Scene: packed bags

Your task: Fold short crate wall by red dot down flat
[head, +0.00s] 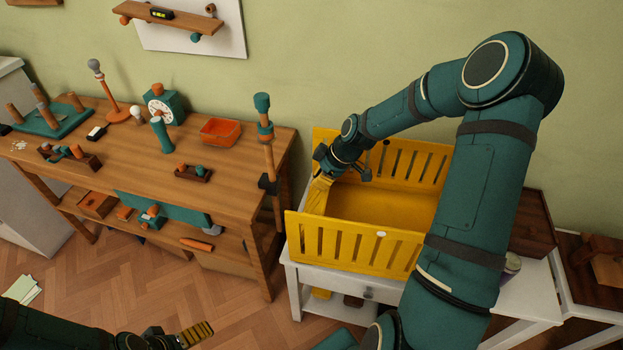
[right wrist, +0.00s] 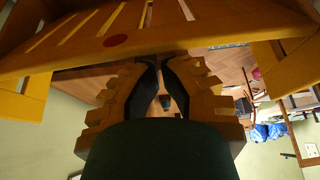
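The yellow slatted crate (head: 345,245) stands on a white table, its two long walls upright. My right arm reaches over it. My right gripper (head: 325,180) is at the short wall on the crate's left end and partly hides that wall. In the right wrist view the short wall (right wrist: 200,28) crosses the top, with a red dot (right wrist: 115,40) near its edge. My right gripper (right wrist: 160,66) has its fingertips close together at that edge, with nothing visible between them. I cannot tell whether they touch the wall. My left gripper (head: 188,335) is at the bottom, away from the crate.
A wooden workbench (head: 225,165) with tools and a red tray (head: 221,131) stands left of the crate, with a narrow gap between. The white table (head: 335,277) has a lower shelf. A brown box (head: 532,222) is right of the crate. Parquet floor is open in front.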

